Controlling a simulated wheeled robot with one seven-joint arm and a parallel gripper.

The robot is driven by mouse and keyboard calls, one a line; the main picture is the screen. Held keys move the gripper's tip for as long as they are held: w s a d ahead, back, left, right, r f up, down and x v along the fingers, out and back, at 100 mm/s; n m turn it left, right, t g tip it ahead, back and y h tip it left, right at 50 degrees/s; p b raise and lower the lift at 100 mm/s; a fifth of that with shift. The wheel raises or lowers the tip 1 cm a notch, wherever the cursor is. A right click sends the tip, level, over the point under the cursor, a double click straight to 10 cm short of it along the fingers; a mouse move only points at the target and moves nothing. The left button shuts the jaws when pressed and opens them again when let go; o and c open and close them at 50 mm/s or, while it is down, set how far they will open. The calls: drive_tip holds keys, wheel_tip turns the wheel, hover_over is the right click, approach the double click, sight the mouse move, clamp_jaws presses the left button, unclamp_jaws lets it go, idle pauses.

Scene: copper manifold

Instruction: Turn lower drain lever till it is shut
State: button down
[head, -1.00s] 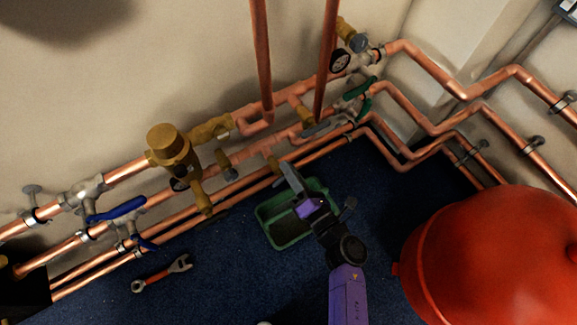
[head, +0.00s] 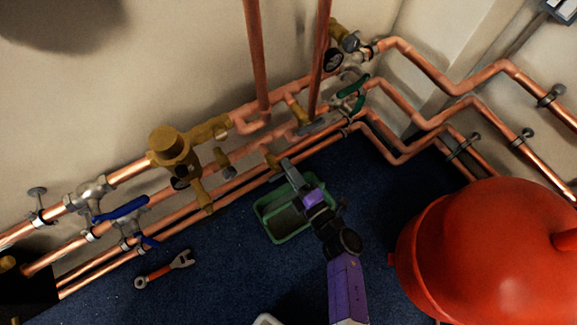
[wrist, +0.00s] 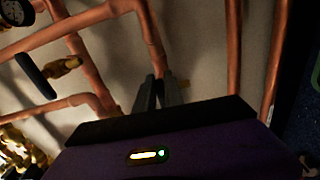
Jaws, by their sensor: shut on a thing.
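Another drain with a grey lever (wrist: 35,75) shows left in the wrist view; this lever is also above my gripper in the head view (head: 314,126).
A green tray (head: 264,223) lies on the blue floor below my gripper. A red tank (head: 490,250) stands at the right, near my arm. Copper pipes run along the wall behind. A wrench (head: 165,270) lies on the floor at left.

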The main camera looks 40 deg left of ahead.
drive_tip(key=shift+f, duration=0.15)
drive_tip(key=c, duration=1.5)
unclamp_jaws()
drive_tip(key=shift+o, duration=0.2)
drive_tip(key=p+v, duration=0.2)
drive_tip(key=v, duration=0.6)
drive_tip(key=shift+p, duration=0.4)
